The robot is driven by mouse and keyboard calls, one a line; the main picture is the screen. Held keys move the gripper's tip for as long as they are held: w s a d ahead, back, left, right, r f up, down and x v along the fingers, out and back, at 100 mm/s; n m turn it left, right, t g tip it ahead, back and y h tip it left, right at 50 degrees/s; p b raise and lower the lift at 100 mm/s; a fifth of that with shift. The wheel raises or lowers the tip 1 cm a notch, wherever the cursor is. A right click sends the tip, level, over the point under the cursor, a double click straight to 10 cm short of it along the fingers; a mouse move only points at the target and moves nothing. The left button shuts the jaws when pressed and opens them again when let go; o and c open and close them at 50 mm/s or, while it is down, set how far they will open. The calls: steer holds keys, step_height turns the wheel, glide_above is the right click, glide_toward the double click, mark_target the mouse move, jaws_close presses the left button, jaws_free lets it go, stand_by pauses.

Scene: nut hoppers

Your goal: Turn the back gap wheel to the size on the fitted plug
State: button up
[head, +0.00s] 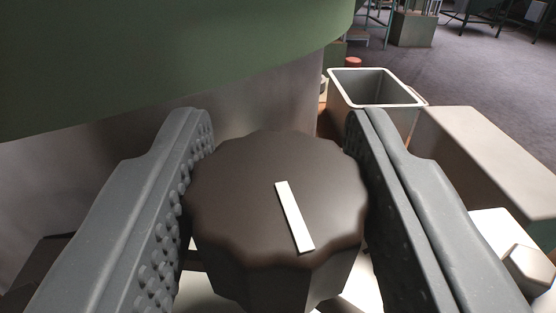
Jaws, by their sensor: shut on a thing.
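A dark brown scalloped wheel (240,190) fills the middle of the head view, seen from above. A white pointer bar (294,217) on its top runs from upper left to lower right, tilted slightly off the vertical. My gripper (278,150) has one grey studded finger on each side of the wheel and is shut on it. The size marks around the wheel are hidden or out of view. No fitted plug can be made out. I cannot tell from this view alone whether this is the back gap wheel.
A large green rounded body (170,60) with a grey wall (270,105) below it hangs close above and left. An open white-rimmed bin (376,88) stands behind to the right, beside a beige-topped box (490,150). Dark floor (480,65) lies beyond.

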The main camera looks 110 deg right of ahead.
stand_by(0.4)
steer(key=o, duration=1)
steer(key=shift+w, duration=0.1)
steer(key=shift+c, duration=0.2)
steer(key=p+v, duration=0.1)
steer(key=v, duration=1.2)
steer(key=shift+w+a, duration=0.25)
steer(key=shift+a, duration=0.1)
